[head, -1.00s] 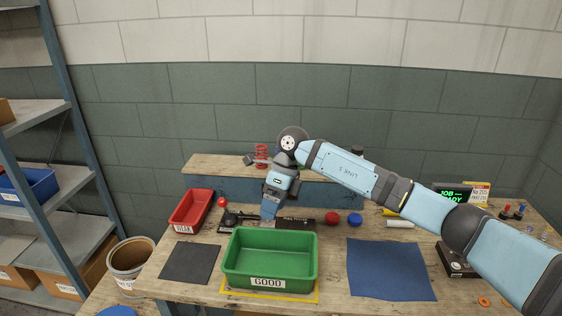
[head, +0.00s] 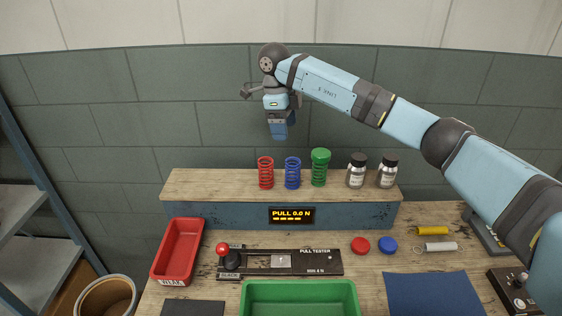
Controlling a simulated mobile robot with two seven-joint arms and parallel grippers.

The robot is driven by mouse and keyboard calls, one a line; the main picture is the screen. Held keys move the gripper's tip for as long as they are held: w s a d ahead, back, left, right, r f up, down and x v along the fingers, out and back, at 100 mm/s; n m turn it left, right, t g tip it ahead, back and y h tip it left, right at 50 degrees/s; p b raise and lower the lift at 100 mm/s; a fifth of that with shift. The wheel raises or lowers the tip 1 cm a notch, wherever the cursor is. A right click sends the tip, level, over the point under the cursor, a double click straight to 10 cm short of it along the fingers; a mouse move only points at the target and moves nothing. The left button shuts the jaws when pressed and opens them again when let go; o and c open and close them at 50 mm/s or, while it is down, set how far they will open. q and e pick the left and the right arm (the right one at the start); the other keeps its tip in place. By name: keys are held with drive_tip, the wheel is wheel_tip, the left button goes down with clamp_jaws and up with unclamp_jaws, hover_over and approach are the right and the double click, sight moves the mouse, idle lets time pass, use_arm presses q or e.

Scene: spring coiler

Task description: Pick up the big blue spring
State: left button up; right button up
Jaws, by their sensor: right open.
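A blue spring (head: 292,174) stands upright on the raised wooden shelf at the back of the bench. It stands between a red spring (head: 265,173) and a green spring (head: 319,168) with a solid green top. My right gripper (head: 279,136) points down above the shelf, in line with the gap between the red and blue springs in the picture. It is open and touches none of the springs. My left gripper is not in view.
Two dark-capped jars (head: 357,171) stand right of the springs. Below the shelf are a pull tester (head: 312,263), a red bin (head: 178,252), a green bin (head: 300,290), a red and a blue disc (head: 387,245), and a blue mat (head: 435,294).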

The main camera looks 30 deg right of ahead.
sight(294, 170)
drive_tip(key=s+f+p, duration=0.1)
drive_tip(key=f, duration=0.3)
drive_tip(key=d+f, duration=0.1)
drive_tip(key=f, duration=0.3)
drive_tip(key=s+f+p, duration=0.1)
drive_tip(key=f, duration=0.3)
drive_tip(key=shift+s+d+f+p, duration=0.25)
drive_tip(key=shift+s+d+p, duration=0.05)
drive_tip(key=shift+d, duration=0.1)
drive_tip(key=shift+f, duration=0.3)
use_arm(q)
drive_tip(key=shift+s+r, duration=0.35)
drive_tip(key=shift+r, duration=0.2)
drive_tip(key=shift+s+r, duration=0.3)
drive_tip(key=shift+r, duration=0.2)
use_arm(e)
drive_tip(key=c, duration=1.1)
